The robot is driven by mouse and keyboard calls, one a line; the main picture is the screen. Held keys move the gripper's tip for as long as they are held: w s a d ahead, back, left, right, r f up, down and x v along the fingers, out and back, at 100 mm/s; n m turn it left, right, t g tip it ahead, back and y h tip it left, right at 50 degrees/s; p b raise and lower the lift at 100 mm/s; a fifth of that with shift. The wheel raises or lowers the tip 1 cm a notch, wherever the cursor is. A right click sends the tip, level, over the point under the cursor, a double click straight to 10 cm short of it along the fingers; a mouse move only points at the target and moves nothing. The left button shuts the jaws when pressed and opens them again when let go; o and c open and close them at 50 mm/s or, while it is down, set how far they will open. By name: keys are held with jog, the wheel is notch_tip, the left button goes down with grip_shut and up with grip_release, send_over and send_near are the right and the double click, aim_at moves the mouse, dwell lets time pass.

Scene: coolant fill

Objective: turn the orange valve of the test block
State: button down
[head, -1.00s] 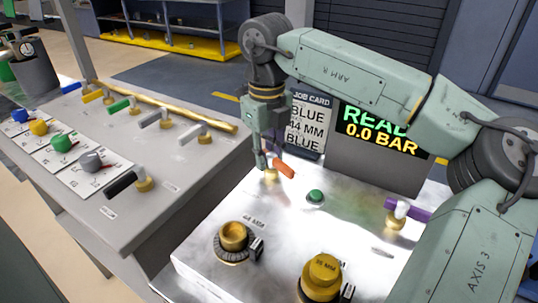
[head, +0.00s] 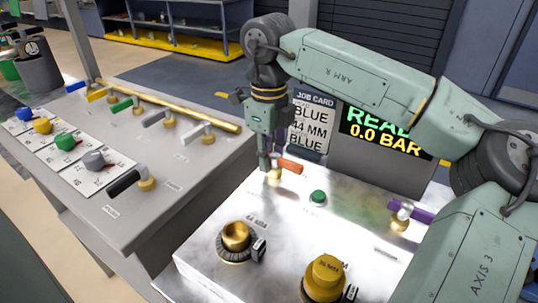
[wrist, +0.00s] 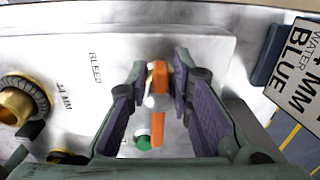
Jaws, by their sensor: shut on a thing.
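The orange valve (head: 290,165) stands at the back left of the metal test block (head: 215,203), on a brass stem. Its handle points to the right and slightly down in the head view. My gripper (head: 269,158) comes down on it from above, at the stem end of the handle. In the wrist view the orange handle (wrist: 158,122) runs lengthwise between the two purple-padded fingers of my gripper (wrist: 161,72). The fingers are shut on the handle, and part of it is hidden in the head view.
Behind stand a job card (head: 310,128) and a display (head: 384,131) reading 0.0 BAR. A grey bench (head: 185,175) with several coloured valves lies left.

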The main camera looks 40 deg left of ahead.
jog(key=shift+s, duration=0.1)
jog(key=c, duration=1.5)
grip_release()
jog(key=shift+o, duration=0.2)
notch_tip(320, 180, up, 12)
